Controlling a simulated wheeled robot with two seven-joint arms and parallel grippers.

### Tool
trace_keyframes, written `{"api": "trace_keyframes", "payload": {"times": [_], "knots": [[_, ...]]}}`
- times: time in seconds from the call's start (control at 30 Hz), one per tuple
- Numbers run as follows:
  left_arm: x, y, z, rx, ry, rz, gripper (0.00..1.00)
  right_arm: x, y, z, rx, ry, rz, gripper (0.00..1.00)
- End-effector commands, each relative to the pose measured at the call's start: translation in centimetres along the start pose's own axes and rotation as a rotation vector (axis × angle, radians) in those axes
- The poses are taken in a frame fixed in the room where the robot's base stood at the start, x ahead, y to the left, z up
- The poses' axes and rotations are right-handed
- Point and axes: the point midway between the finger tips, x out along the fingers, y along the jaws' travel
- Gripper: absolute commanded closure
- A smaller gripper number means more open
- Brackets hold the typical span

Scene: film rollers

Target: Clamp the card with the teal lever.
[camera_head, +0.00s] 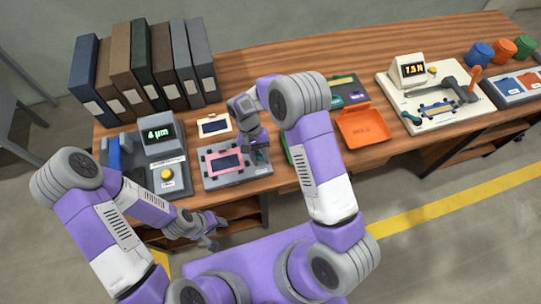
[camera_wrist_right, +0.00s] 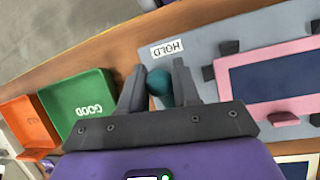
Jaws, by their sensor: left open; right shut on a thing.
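The card (camera_head: 228,162), a pink frame around a dark blue panel, lies flat on a grey plate (camera_head: 259,173). In the right wrist view the card (camera_wrist_right: 266,108) is at the right, between small dark blocks on the plate. The teal lever's rounded knob (camera_wrist_right: 160,84) is between the fingers of my right gripper (camera_wrist_right: 158,72), which is shut on it beside the HOLD label. In the head view my right gripper (camera_head: 259,150) is at the plate's right end and partly hides the lever. My left gripper (camera_head: 213,238) is open and empty, in front of the table's front edge.
A green GOOD tray (camera_wrist_right: 82,104) and an orange tray (camera_head: 364,127) stand right of the plate. A gauge reading 4 µm (camera_head: 160,134) stands left of it. Binders (camera_head: 150,65) line the back left; a 7.5 N tester (camera_head: 410,70) is at the right.

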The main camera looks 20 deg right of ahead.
Motion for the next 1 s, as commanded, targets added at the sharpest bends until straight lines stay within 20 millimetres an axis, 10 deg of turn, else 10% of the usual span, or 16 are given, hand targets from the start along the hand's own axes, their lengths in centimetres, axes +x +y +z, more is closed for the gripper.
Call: {"api": "trace_keyframes", "payload": {"times": [0.57, 0.6, 0.73, 1.0], "knots": [[0.04, -0.03, 0.0, 0.0, 0.0, 0.0, 0.57, -0.31, -0.92, -0.02, 0.018, -0.001, -0.007, 1.0], [0.04, -0.03, 0.0, 0.0, 0.0, 0.0, 0.57, -0.31, -0.92, -0.02, 0.018, -0.001, -0.007, 0.66], [0.04, -0.03, 0.0, 0.0, 0.0, 0.0, 0.57, -0.28, -0.92, -0.01, 0.017, -0.001, -0.007, 0.46], [0.05, -0.03, 0.0, 0.0, 0.0, 0.0, 0.57, -0.24, -0.93, 0.02, 0.017, -0.002, -0.006, 0.44]]}}
